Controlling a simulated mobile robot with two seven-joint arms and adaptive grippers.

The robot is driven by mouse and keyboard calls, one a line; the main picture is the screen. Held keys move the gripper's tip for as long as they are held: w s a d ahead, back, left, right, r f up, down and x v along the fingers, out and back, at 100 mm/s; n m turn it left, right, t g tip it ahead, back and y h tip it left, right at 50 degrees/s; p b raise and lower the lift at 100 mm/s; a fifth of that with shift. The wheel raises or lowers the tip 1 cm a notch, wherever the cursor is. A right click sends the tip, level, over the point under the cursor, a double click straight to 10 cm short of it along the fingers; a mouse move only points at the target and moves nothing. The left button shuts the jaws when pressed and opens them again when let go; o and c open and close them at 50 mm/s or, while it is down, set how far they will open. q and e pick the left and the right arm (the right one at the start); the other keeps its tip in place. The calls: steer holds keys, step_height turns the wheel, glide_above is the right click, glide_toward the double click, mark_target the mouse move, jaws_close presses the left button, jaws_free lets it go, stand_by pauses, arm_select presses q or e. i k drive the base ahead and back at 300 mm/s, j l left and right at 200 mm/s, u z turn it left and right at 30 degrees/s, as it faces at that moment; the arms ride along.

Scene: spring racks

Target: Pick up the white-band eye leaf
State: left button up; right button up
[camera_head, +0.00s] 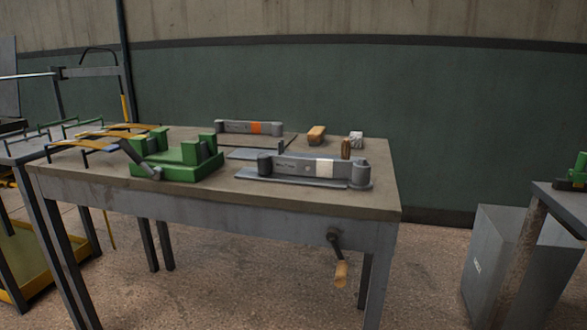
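The white-band eye leaf (300,168) is a grey bar with rounded, upright ends and a white band right of its middle. It lies lengthwise near the front of the workbench, over a flat grey plate. Small dark lettering shows on its face, too small to read. A similar leaf with an orange band (235,127) lies behind it, farther back and to the left. Neither of my grippers shows in the head view, and nothing is seen touching the white-band leaf.
On the workbench (215,197), a green block fixture (178,172) stands left of the leaf. A brown cylinder (346,149) stands just behind its right end. A wooden block (316,135) and a pale item (356,138) lie farther back.

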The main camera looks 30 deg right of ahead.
mark_target(267, 163)
steer(key=l+z, duration=0.15)
steer(key=z, duration=0.85)
